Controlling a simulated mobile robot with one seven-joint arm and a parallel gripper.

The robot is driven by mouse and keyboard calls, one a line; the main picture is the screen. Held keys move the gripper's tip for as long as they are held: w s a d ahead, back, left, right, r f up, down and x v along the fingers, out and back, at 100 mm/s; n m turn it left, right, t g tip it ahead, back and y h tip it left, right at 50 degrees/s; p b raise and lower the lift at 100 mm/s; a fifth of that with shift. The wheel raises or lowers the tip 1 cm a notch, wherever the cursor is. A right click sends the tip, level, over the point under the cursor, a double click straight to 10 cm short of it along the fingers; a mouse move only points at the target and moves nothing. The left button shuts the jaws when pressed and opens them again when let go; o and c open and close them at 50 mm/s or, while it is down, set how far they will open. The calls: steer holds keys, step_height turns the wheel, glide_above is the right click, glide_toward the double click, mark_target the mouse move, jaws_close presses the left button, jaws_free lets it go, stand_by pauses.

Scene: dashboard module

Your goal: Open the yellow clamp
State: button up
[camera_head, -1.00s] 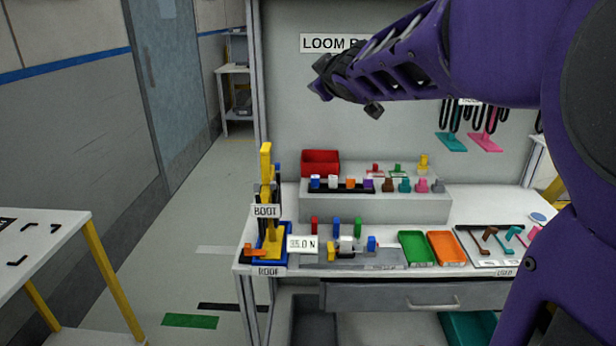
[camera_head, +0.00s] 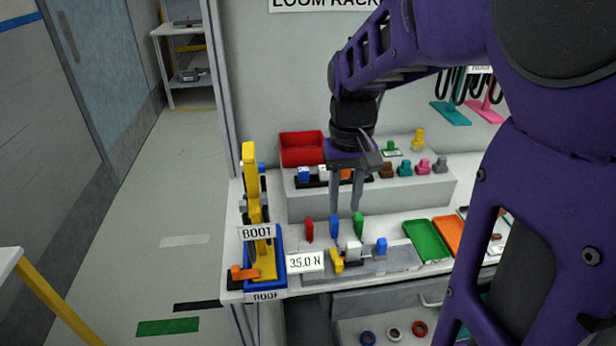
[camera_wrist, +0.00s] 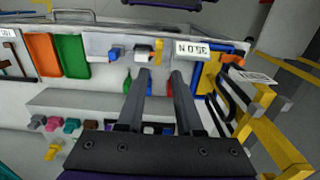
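A small yellow clamp-like piece (camera_head: 336,261) stands on a low grey fixture (camera_head: 404,256) at the front of the bench, beside a white block (camera_head: 353,248) and a blue piece (camera_head: 381,245). The yellow piece also shows in the wrist view (camera_wrist: 158,45). A tall yellow upright (camera_head: 250,180) stands in a blue base at the bench's left end; I cannot tell which is the clamp meant. My gripper (camera_head: 344,209) points down, above and behind the fixture, touching neither. Its two fingers (camera_wrist: 160,76) are apart with nothing held between them.
Red, blue and green upright pieces (camera_head: 309,229) stand behind the fixture, close to my fingertips. A raised grey shelf (camera_head: 290,205) with small coloured parts and a red bin (camera_head: 302,149) is behind. A 35.0 N display (camera_head: 305,262) stands left of the fixture. Green tray (camera_head: 427,240) lies right.

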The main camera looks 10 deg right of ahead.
mark_target(339, 262)
step_height(339, 262, down, 17)
steer(key=b, duration=0.3)
steer(key=shift+f, duration=0.1)
steer(key=shift+c, duration=0.2)
jaws_close()
stand_by(1.3)
